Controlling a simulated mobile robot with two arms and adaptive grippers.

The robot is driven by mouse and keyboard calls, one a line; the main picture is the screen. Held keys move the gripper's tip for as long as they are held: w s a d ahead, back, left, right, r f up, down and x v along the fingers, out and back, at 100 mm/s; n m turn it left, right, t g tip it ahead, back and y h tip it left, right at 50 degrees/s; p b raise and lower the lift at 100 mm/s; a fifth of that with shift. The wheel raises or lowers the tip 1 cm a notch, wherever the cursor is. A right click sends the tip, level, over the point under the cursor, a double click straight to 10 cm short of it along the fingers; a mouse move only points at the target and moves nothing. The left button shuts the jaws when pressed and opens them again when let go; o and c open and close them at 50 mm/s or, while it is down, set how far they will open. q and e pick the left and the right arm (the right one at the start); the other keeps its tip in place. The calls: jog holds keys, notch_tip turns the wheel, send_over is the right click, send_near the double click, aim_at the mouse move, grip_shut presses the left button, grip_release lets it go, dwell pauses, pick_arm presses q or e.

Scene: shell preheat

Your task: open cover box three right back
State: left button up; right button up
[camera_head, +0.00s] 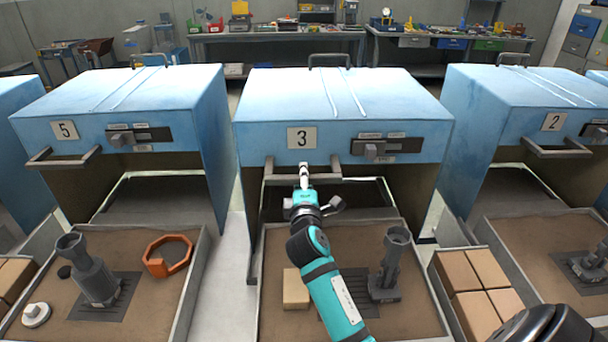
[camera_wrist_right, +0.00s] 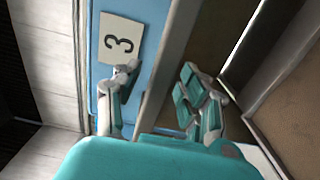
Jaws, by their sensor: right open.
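Box three is a blue cover (camera_head: 345,95) with a "3" label (camera_head: 302,138), which also shows in the right wrist view (camera_wrist_right: 120,40). The cover stands over a dark opening above a sand tray. Its grey front handle (camera_head: 268,172) sticks out below the label. My right gripper (camera_head: 304,172) is at the middle of this handle. In the right wrist view its two fingers (camera_wrist_right: 160,76) are apart, beside the cover's lower front edge. My left gripper is not in view.
Box five (camera_head: 130,105) stands to the left and box two (camera_head: 530,95) to the right, with narrow gaps between. The middle tray (camera_head: 405,320) holds a grey casting part (camera_head: 390,265) and a tan block (camera_head: 295,288). Workbenches (camera_head: 275,32) line the back wall.

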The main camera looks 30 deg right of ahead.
aim_at(302, 158)
jog(key=shift+s+a, duration=0.1)
jog(key=shift+c, duration=0.7)
grip_shut()
jog(key=b+x, duration=0.1)
jog(key=x, duration=0.7)
jog(key=shift+w+f, duration=0.15)
jog(key=shift+w, duration=0.05)
jog(key=shift+s, duration=0.25)
jog(key=c, duration=0.6)
grip_release()
jog(key=shift+r, duration=0.2)
jog(key=o, duration=0.7)
jog(key=shift+o, duration=0.2)
jog(key=v, duration=1.2)
